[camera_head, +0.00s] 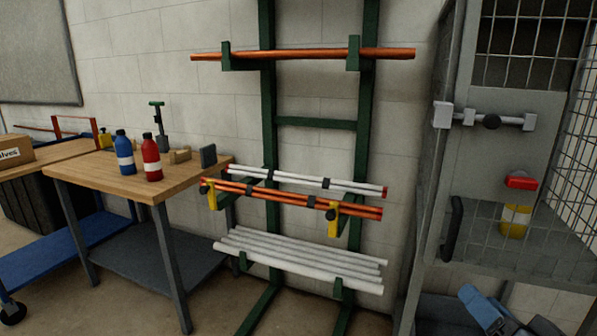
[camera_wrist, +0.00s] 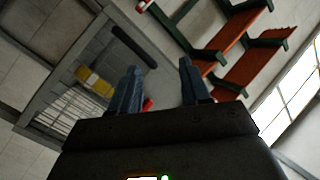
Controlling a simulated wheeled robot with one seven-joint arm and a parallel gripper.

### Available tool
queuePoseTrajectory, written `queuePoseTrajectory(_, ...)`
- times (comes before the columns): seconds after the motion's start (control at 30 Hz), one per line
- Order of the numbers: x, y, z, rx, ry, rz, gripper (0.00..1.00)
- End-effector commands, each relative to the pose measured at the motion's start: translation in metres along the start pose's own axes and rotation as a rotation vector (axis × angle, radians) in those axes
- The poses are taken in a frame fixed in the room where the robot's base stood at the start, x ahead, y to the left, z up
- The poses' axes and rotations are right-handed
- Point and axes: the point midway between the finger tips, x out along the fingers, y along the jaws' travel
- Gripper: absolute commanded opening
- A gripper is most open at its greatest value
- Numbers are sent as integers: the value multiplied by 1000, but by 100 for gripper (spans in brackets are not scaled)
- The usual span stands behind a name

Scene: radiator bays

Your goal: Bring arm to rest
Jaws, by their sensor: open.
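My gripper (camera_wrist: 160,84) shows its two blue fingers apart in the wrist view, with nothing between them. In the head view my gripper (camera_head: 488,308) is at the lower right edge, in front of the grey mesh cage, only partly in frame. It touches nothing that I can see. The rest of my arm is out of the head view.
The cage door (camera_head: 500,150) with a bolt latch (camera_head: 485,119) stands at right. A green rack (camera_head: 269,110) holds copper and white pipes. A wooden workbench (camera_head: 130,180) at left bears a blue bottle (camera_head: 124,155) and a red bottle (camera_head: 151,160).

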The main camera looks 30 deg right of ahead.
Motion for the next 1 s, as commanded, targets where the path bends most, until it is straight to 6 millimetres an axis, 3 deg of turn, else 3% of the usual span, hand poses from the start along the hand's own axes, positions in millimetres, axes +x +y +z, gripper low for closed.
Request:
queuePoseTrajectory(0.1, -38, -9, 32, -141, -85, -53, 47)
queuePoseTrajectory(0.3, -108, -25, 72, -342, -190, -156, 47)
queuePoseTrajectory(0.6, -218, -50, 96, -563, -290, -291, 47)
queuePoseTrajectory(0.8, -255, -60, 96, -630, -309, -330, 47)
queuePoseTrajectory(1.0, -260, -61, 96, -640, -311, -336, 47)
